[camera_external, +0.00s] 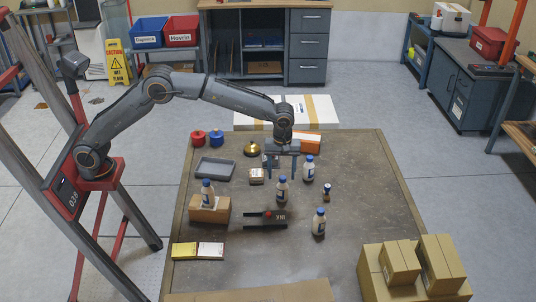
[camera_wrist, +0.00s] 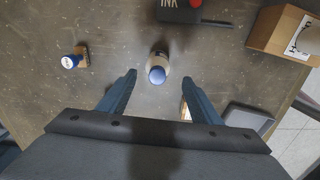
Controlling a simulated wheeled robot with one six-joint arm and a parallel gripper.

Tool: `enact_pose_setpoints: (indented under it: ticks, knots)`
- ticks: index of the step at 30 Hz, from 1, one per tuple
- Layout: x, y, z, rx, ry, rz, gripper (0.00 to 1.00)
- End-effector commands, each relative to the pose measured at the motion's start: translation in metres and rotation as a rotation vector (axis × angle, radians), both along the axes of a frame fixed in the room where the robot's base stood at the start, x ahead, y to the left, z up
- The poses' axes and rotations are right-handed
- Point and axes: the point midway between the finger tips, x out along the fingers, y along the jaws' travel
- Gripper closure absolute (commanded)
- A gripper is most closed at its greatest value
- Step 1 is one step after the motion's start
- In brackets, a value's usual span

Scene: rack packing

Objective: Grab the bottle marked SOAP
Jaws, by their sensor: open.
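One bottle (camera_external: 281,191) is below my gripper (camera_external: 280,173); others are a back-right bottle (camera_external: 308,170), a front-right bottle (camera_external: 319,223) and a bottle on a cardboard box (camera_external: 207,193). In the wrist view my gripper (camera_wrist: 159,79) is open, fingers pointing down and empty. The bottle below it (camera_wrist: 158,69) shows its cap near the gap between the fingertips. Contact is not visible.
A small stamp (camera_external: 326,191) stands to the right. A grey tray (camera_external: 215,168) and the box (camera_external: 209,211) are left. Cartons (camera_external: 400,262) fill the front right corner.

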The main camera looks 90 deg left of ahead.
Motion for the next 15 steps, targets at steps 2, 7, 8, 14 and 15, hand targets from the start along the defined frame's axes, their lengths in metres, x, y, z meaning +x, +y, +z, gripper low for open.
enact_pose_setpoints:
  ticks: [2, 7, 8, 14, 15]
  knots:
    - [0.000, 0.000, -0.008, 0.000, 0.001, 0.000, 0.41]
    - [0.001, -0.001, -0.022, 0.000, 0.000, 0.000, 0.41]
    - [0.001, -0.001, -0.024, 0.000, 0.000, 0.000, 0.41]
    - [0.003, -0.005, -0.047, 0.000, 0.002, -0.001, 0.41]
    - [0.004, -0.006, -0.052, 0.000, 0.002, -0.001, 0.41]
